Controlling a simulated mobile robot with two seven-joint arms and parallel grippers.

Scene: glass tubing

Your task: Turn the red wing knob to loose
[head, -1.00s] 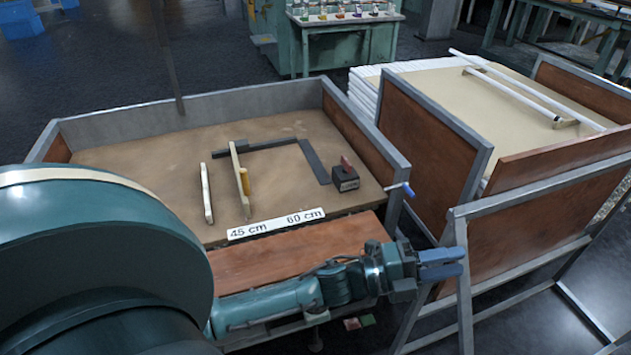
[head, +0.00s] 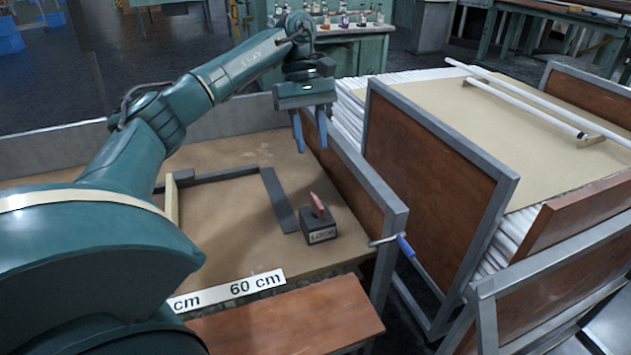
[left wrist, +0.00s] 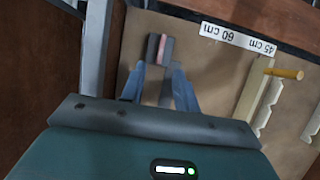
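The red wing knob (head: 317,205) stands upright on a small dark block (head: 319,228) on the tan bench top. The block has a white label that seems to read "LOCK". The knob also shows in the left wrist view (left wrist: 153,46), just beyond the fingertips. My left gripper (head: 309,146) hangs above and behind the block in the head view, fingers pointing down. Its two blue fingers are apart with nothing between them; they also show in the left wrist view (left wrist: 156,70). It does not touch the knob. My right gripper is not in view.
A dark flat bar (head: 279,199) lies left of the block. A wooden side panel (head: 345,175) with a grey frame rises to its right, with a blue-handled crank (head: 405,245) at its front corner. A white scale strip (head: 232,289) lies in front. A yellow peg (left wrist: 284,73) shows in the left wrist view.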

